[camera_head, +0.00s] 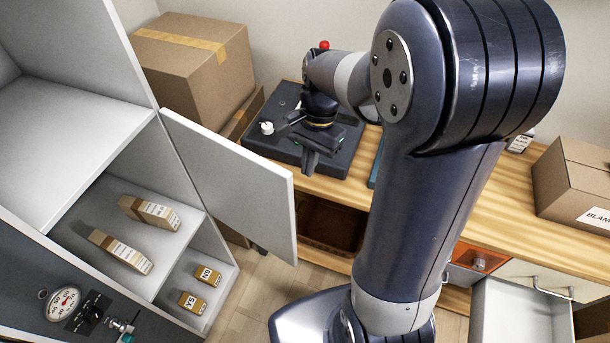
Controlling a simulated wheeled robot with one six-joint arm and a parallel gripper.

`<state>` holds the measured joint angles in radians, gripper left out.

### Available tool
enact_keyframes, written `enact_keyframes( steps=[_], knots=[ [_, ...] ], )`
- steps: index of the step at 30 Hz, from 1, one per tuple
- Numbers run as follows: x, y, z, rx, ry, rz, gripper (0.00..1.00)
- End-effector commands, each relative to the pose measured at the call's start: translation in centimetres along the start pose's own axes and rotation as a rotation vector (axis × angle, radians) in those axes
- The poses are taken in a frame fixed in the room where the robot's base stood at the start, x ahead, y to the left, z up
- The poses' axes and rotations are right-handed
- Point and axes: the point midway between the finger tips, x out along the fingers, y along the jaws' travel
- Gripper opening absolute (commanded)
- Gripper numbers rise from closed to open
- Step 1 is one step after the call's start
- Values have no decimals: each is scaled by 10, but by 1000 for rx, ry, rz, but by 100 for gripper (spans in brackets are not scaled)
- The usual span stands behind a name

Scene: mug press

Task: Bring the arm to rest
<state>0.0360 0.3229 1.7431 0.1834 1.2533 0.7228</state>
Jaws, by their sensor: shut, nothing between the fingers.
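My arm rises from the bottom centre, bends at the top right and reaches back to the left over the wooden table (480,215). My gripper (311,160) is shut and empty. It points down in front of and over a dark flat machine base (340,165) on the table. I cannot tell whether it touches the base. My arm and gripper hide part of this machine and the middle of the table.
At left a grey cabinet stands with its door (235,185) open, near my gripper; small boxes (120,250) lie inside. A cardboard box (195,65) is behind it. Another box (575,180) is on the table at right. An open drawer (515,312) juts out at lower right.

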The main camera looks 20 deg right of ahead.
Motion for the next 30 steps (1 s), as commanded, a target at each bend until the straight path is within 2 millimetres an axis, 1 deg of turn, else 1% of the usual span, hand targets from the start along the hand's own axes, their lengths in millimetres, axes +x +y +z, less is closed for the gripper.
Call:
enact_keyframes(
  steps=[1, 3, 6, 9, 12, 23, 26, 29, 30],
  knots=[
    [-12, -1, -1, 0, 5, -5, 0],
    [-26, -1, -1, 0, 4, -4, 0],
    [-41, -1, 0, 0, 2, -2, 0],
    [-52, 0, 0, 0, 1, -1, 0],
    [-58, 0, 0, 0, 1, -1, 0],
    [-58, 0, 0, 0, -1, 1, 0],
    [-54, 0, 1, 0, -2, 2, 0],
    [-43, 0, 1, 0, -3, 3, 0],
    [-36, 0, 1, 0, -5, 5, 0]
  ],
)
